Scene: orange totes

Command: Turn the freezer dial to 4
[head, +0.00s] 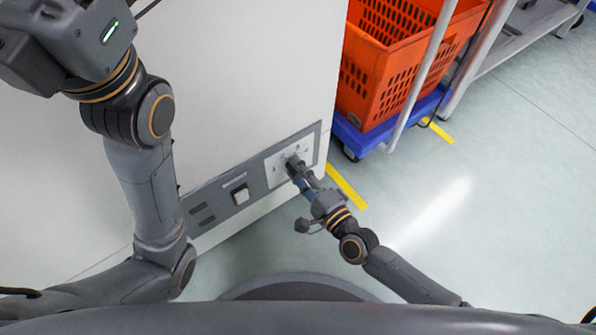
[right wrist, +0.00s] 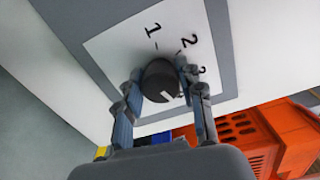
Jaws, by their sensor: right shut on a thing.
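The freezer dial (right wrist: 160,80) is a dark round knob on a white plate (right wrist: 120,45) printed with 1, 2 and 3. A small white mark shows on the knob's lower edge in the right wrist view. Any further numbers are hidden or out of frame. My right gripper (right wrist: 160,88) is shut on the dial, one finger on each side. In the head view my right gripper (head: 294,166) reaches the plate on the freezer's (head: 240,70) grey lower panel and mostly covers the dial. My left arm is raised at the upper left; its fingertips are out of frame.
A switch (head: 240,195) sits left of the dial plate on the same grey panel. An orange tote (head: 375,85) stands on a blue wheeled base (head: 365,138) right of the freezer, beside a light metal pole.

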